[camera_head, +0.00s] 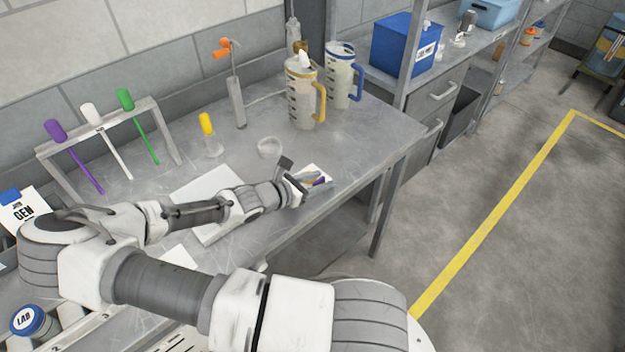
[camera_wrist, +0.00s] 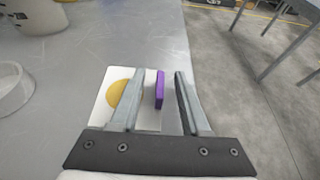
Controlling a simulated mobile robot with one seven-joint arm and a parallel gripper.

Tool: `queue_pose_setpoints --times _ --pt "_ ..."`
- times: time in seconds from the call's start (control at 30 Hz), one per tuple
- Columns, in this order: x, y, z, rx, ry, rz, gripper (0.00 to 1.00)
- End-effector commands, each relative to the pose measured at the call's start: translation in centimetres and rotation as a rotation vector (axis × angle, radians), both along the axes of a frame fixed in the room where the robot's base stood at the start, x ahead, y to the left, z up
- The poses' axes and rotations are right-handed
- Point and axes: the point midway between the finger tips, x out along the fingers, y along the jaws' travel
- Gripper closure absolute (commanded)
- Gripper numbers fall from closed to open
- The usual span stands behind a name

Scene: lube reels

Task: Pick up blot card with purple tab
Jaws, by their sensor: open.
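The blot card (camera_wrist: 150,118) is white with a round amber spot, and its upright purple tab (camera_wrist: 160,90) shows clearly in the wrist view. It lies flat on the metal table near the table's front edge. My gripper (camera_wrist: 157,78) is open over the card, with the purple tab between its two fingers. The fingers look apart from the tab, nearer on the right side. In the head view my gripper (camera_head: 316,184) partly covers the card (camera_head: 314,170), and the purple tab (camera_head: 319,181) shows beside the fingers.
A shallow clear dish (camera_head: 269,148) stands left of the gripper. Jugs with a yellow handle (camera_head: 303,92) and a blue handle (camera_head: 343,76) stand behind. A rack (camera_head: 110,125) holds purple, white and green tools. The table's edge drops to floor close on the right.

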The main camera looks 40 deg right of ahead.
Motion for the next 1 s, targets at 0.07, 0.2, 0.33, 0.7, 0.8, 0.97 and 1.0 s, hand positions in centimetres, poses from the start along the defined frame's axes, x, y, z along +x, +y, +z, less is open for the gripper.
queue_pose_setpoints --times 0.07,0.2,0.33,0.7,0.8,0.97,1.0 --pt "0.01 0.01 0.00 0.000 0.000 0.000 0.54" --pt "0.00 0.02 0.01 0.000 0.000 0.000 0.74" --pt "0.00 0.03 0.01 0.000 0.000 0.000 0.97" --pt "0.00 0.04 0.02 0.000 0.000 0.000 1.00" --pt "0.00 0.03 0.05 0.000 0.000 0.000 1.00" --pt "0.01 0.05 0.52 0.000 -0.001 0.000 1.00" --pt "0.01 0.05 0.77 0.000 -0.001 0.000 1.00"
